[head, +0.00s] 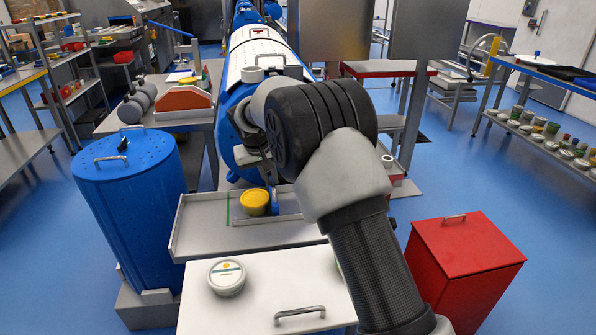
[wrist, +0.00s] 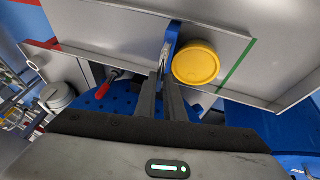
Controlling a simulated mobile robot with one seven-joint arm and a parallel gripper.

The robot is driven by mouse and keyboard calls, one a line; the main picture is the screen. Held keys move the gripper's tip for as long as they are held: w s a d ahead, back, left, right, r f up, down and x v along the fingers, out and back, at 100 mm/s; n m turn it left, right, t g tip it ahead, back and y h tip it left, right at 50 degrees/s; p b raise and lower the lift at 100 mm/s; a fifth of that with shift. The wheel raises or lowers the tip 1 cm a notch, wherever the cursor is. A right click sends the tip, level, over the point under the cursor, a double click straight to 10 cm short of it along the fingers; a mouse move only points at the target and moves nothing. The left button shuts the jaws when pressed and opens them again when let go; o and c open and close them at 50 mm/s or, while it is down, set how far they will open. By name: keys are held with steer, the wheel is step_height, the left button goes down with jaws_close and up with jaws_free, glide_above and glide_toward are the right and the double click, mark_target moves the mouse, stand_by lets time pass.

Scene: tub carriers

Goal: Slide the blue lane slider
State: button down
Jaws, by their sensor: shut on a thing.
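The blue lane slider (head: 274,199) stands upright on a grey metal tray (head: 202,240). In the wrist view the blue lane slider (wrist: 173,36) runs up from between my fingertips. My gripper (wrist: 164,74) is shut on its grey near end. In the head view my gripper (head: 268,180) is partly hidden behind my arm. A yellow round tub (head: 255,201) stands just left of the slider in the head view; in the wrist view the yellow tub (wrist: 197,64) is close on the slider's right, and I cannot tell if they touch. A green line (head: 228,208) marks the tray beyond the tub.
A white-lidded tub (head: 227,274) stands on the white cabinet top (head: 265,292) in front. A blue drum (head: 130,215) stands left, a red bin (head: 463,258) right. A long blue machine (head: 235,105) lies behind the tray. A red-handled lever (wrist: 103,90) shows in the wrist view.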

steer(key=s+a+p, duration=0.2)
steer(key=a, duration=1.1)
steer(key=shift+p, duration=0.35)
steer(key=shift+a, duration=0.1)
steer(key=c, duration=1.8)
jaws_free()
steer(key=shift+a, duration=0.1)
steer(key=shift+c, duration=0.2)
steer(key=shift+r, duration=0.1)
steer(key=p+v, duration=0.1)
steer(key=v, duration=1.6)
steer(key=shift+s+p, duration=0.15)
steer(key=shift+p, duration=0.2)
steer(key=shift+r, duration=0.15)
